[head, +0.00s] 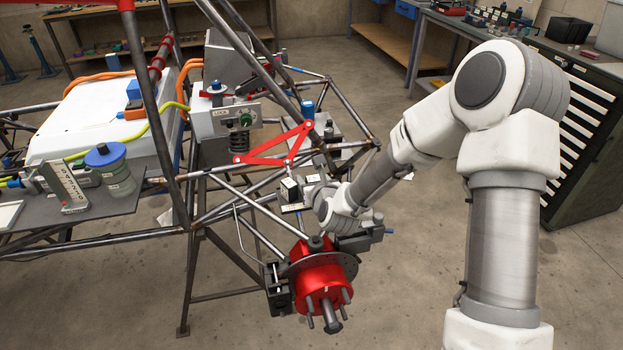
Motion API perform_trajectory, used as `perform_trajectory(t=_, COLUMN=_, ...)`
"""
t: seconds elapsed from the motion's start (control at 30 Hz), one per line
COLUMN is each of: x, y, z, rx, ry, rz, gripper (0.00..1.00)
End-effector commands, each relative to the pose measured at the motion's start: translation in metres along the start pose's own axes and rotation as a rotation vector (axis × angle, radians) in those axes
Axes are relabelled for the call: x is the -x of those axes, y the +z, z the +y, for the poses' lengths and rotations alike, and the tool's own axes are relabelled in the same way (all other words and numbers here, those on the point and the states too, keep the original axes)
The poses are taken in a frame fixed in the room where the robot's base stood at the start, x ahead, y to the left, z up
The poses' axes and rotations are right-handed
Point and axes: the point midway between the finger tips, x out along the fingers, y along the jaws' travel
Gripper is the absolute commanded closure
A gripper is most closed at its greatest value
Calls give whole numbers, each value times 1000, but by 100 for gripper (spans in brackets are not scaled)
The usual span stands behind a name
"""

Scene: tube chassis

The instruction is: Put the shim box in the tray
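A small dark box with a pale label (290,188), which looks like the shim box, is near the centre, below the red triangular arm. My gripper (303,195) is right beside it, with my wrist coming in from the right. The fingers are small and partly hidden, so I cannot tell whether they grip the box or only stand next to it. A grey flat surface (128,202) at the left carries a jar with a blue lid and other parts. Another small grey platform (345,140) lies behind the red arm. I cannot tell which, if either, is the tray.
The tube chassis (215,205) surrounds the box with crossing bars. A red hub with studs (322,280) sticks out below my wrist. A red triangular arm (275,148) is just above. A drawer cabinet (575,130) stands at the right. Open floor lies between.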

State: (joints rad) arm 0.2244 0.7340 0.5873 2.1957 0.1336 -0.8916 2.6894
Motion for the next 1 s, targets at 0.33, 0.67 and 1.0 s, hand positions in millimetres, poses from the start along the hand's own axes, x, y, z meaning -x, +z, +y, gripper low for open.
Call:
perform_trajectory(t=0.33, x=26, y=4, z=-1, rx=0, ry=-1, rz=0, gripper=41)
perform_trajectory(t=0.67, x=94, y=4, z=-1, rx=2, ry=-1, rz=0, gripper=41)
perform_trajectory(t=1.0, x=122, y=3, z=0, rx=1, ry=0, rz=0, gripper=41)
